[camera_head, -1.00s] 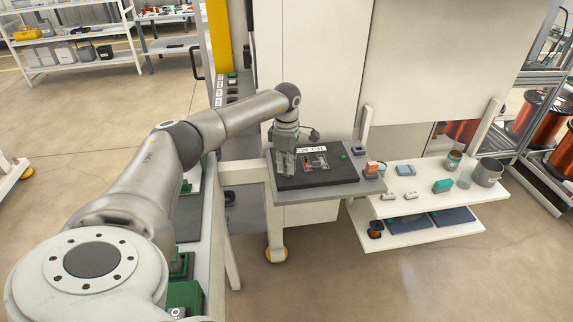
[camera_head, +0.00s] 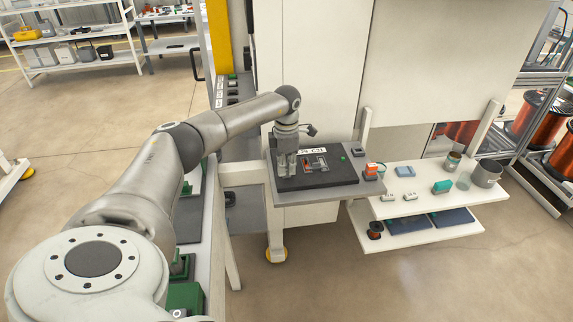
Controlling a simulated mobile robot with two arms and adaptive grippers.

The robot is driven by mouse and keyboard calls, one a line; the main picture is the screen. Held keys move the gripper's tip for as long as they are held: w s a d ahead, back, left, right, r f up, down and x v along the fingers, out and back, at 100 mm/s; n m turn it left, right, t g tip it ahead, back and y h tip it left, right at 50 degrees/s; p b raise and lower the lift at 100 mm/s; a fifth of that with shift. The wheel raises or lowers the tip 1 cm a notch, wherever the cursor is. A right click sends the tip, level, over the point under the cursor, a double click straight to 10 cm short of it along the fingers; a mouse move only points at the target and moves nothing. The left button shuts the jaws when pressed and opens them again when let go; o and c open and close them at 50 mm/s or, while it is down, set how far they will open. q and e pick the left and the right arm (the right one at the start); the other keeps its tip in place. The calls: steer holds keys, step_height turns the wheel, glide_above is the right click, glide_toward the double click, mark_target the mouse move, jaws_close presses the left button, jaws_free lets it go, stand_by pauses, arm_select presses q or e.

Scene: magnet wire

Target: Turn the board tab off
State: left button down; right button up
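The black board (camera_head: 325,178) lies on a small grey table (camera_head: 300,196) fixed beside the white machine cabinet. A white label (camera_head: 313,151) with dark lettering sits at its back edge. A small part with red and pale pieces (camera_head: 316,164) is on its top, and a green spot (camera_head: 343,157) is at the right. I cannot make out which piece is the tab. My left gripper (camera_head: 287,170) points down over the board's left part, left of the red and pale piece. Its fingers are small and blurred, so their opening is unclear. My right gripper is not in view.
A red-orange and dark block (camera_head: 371,171) stands at the grey table's right edge. Open floor lies in front.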

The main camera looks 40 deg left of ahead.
arm_select(q)
steer(key=c, duration=1.7)
jaws_free()
step_height(320, 180, up, 12)
steer(key=shift+r, duration=0.1)
